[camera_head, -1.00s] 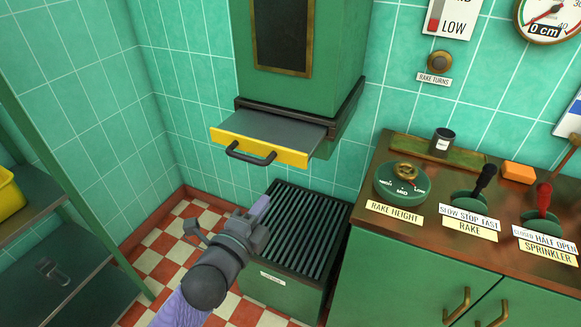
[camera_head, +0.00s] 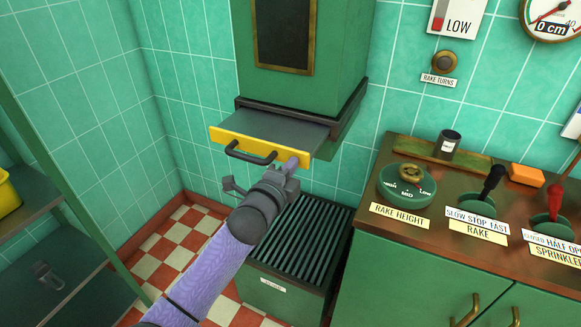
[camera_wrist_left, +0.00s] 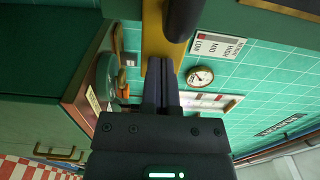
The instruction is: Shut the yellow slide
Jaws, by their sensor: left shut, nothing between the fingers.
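The yellow slide (camera_head: 240,144) is a grey plate with a yellow front and a black bar handle (camera_head: 250,155). It sticks out of the bottom of the green hopper (camera_head: 299,85), so it stands open. My left gripper (camera_head: 297,160) is shut and empty, with its fingertips at the right end of the yellow front, right of the handle. In the left wrist view the closed fingers (camera_wrist_left: 162,85) point at the yellow front (camera_wrist_left: 154,40), and part of the dark handle (camera_wrist_left: 180,15) shows beside them. Whether they touch it I cannot tell. My right gripper is out of view.
A green box with a slatted top (camera_head: 300,240) stands on the floor below the slide. A green counter (camera_head: 415,265) with the rake height dial (camera_head: 408,185) and levers is at the right. Green shelving (camera_head: 40,215) stands at the left.

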